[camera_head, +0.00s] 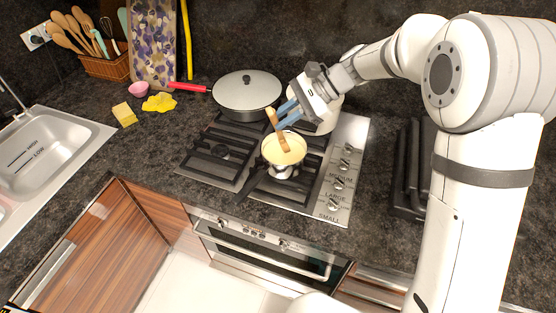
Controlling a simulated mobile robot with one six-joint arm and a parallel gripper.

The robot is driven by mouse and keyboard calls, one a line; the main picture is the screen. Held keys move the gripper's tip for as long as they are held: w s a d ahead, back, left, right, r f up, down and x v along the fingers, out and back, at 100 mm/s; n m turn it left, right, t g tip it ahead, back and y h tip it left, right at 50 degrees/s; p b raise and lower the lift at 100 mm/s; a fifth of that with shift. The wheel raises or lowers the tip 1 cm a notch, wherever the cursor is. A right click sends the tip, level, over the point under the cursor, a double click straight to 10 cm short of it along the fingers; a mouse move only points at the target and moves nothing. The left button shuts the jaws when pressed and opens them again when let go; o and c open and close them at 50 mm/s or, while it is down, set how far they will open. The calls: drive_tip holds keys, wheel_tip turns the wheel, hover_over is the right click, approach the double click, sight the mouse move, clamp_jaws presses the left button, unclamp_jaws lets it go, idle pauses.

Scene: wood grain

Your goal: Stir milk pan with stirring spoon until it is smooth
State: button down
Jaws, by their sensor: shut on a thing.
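The milk pan (268,160) is a small pan on the front burner of the stove, filled with pale yellow liquid. The wooden stirring spoon (281,135) stands tilted with its lower end in the liquid. My gripper (284,116) has blue fingers and is shut on the upper part of the spoon, above the back rim of the pan. The spoon's tip is hidden in the liquid. I cannot tell how smooth the liquid is.
A large lidded pan (247,97) with a red handle (190,88) sits on the back burner. Another pale round pot (327,117) is partly behind my gripper. Stove knobs (340,184) line the right side. A sink (45,150) lies left; counter between is mostly clear.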

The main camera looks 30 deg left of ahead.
drive_tip(key=shift+r, duration=0.5)
wheel_tip(320, 180, up, 5)
drive_tip(key=shift+r, duration=0.1)
idle(0.4)
idle(0.9)
